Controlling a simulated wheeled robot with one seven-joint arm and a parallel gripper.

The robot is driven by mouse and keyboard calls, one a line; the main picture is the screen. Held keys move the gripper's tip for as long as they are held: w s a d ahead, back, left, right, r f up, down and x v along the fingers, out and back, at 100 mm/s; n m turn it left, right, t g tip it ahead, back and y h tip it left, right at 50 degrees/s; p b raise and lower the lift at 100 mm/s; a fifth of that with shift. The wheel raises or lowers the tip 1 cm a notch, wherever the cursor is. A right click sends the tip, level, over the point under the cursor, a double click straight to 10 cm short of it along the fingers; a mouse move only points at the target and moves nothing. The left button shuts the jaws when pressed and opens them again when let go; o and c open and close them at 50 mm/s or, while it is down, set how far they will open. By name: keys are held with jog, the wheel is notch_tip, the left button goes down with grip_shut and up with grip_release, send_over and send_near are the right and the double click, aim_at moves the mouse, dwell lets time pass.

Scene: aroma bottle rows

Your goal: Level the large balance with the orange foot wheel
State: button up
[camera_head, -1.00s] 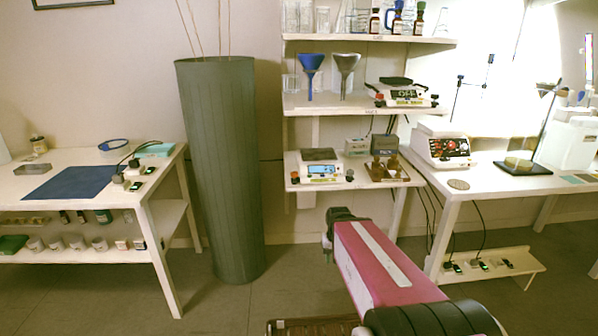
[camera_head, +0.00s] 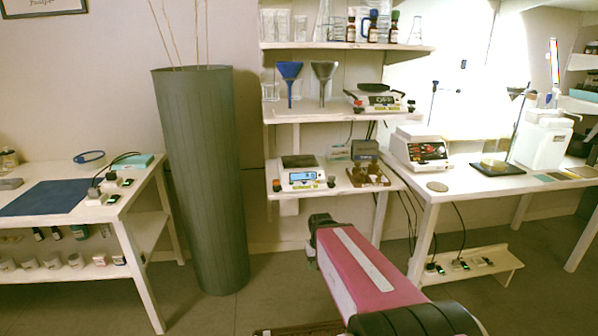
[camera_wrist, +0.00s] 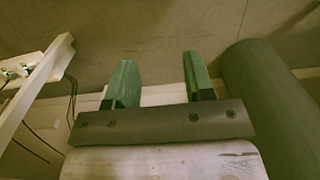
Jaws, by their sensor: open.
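A white balance (camera_head: 301,178) with a lit blue display and a dark flat pan stands on the lowest wall shelf. A small orange-red wheel (camera_head: 276,185) shows at its left front corner, and a dark knob (camera_head: 331,181) at its right. A second balance (camera_head: 379,100) with a round black pan stands one shelf higher, with small coloured feet. I cannot tell for sure which is the large one; neither bubble level can be read. My gripper's two green fingers (camera_wrist: 161,82) are apart and empty in the wrist view, facing the floor and away from both balances.
A tall green cylinder (camera_head: 200,180) stands on the floor left of the shelves. Beside the lower balance is a brown wooden rack (camera_head: 368,177). A white bench (camera_head: 470,184) stands at the right and a table (camera_head: 115,205) at the left.

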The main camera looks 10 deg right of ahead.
jog(key=shift+o, duration=0.2)
jog(key=w+r+n+t+y, duration=0.1)
jog(key=w+r+n, duration=0.4)
jog(key=w, duration=1)
notch_tip(320, 180, up, 3)
jog(key=shift+r+n+y, duration=0.15)
jog(key=shift+n+y, duration=0.15)
jog(key=shift+y, duration=0.2)
jog(key=w+d+r+n+t+y, duration=0.1)
jog(key=w+r+n+y, duration=0.1)
jog(key=w+r+n, duration=0.85)
notch_tip(320, 180, up, 4)
jog(key=m, duration=0.3)
send_over(277, 181)
jog(key=d, duration=0.2)
jog(key=shift+s+f, duration=0.2)
jog(key=shift+s, duration=0.1)
jog(key=x, duration=0.3)
jog(key=shift+f, duration=0.25)
jog(key=shift+x, duration=0.75)
jog(key=shift+s, duration=0.1)
jog(key=c, duration=0.9)
